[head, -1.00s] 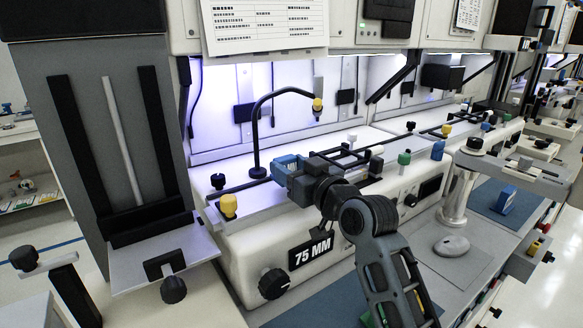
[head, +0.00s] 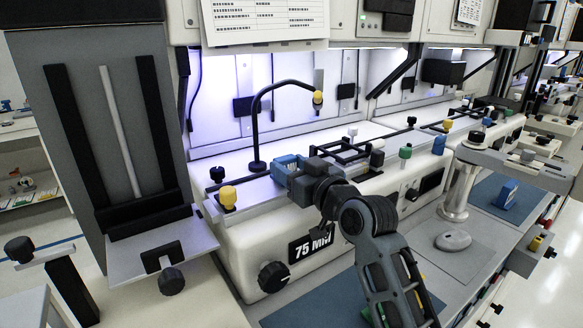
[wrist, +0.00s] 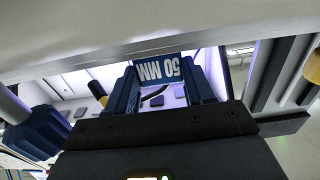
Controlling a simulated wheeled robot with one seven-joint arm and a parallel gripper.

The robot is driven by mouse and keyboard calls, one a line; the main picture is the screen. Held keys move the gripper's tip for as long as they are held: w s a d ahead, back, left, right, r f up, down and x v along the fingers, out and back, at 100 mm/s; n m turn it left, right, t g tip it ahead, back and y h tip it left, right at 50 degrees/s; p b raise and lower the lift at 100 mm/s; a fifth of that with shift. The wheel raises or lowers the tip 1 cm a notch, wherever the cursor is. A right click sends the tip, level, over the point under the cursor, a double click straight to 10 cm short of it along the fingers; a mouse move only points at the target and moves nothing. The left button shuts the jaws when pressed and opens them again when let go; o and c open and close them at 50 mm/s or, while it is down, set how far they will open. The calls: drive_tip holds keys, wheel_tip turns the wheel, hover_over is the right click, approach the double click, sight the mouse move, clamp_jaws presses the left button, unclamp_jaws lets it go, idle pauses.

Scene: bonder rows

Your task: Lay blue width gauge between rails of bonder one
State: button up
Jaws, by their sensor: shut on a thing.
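In the wrist view a blue width gauge (wrist: 158,70) with white "50 MM" lettering, upside down in the picture, sits between the blue fingers of my gripper (wrist: 164,84), which is shut on it. In the head view my gripper (head: 288,167) is over the top of the near white bonder (head: 240,250), whose front plate reads "75 MM" (head: 312,244). Dark rails (head: 345,152) run along the bonder's top just right of my gripper. The gauge's underside and any contact with the rails cannot be made out.
A black gooseneck lamp (head: 257,130) stands behind my gripper. A yellow knob (head: 228,196) is to its left; green (head: 405,153) and blue (head: 439,146) knobs are to its right. Another blue block (head: 506,194) stands on a mat at the right. A grey column (head: 120,120) rises at left.

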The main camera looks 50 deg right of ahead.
drive_tip(key=shift+f+b, duration=0.3)
drive_tip(key=shift+f, duration=0.1)
idle(0.4)
drive_tip(key=o, duration=1.1)
drive_tip(key=shift+o, duration=0.2)
drive_tip(key=b+v, duration=0.1)
drive_tip(key=v, duration=0.6)
drive_tip(key=shift+s+a+r, duration=0.1)
drive_tip(key=shift+s+a, duration=0.05)
drive_tip(key=shift+s, duration=0.25)
idle(0.5)
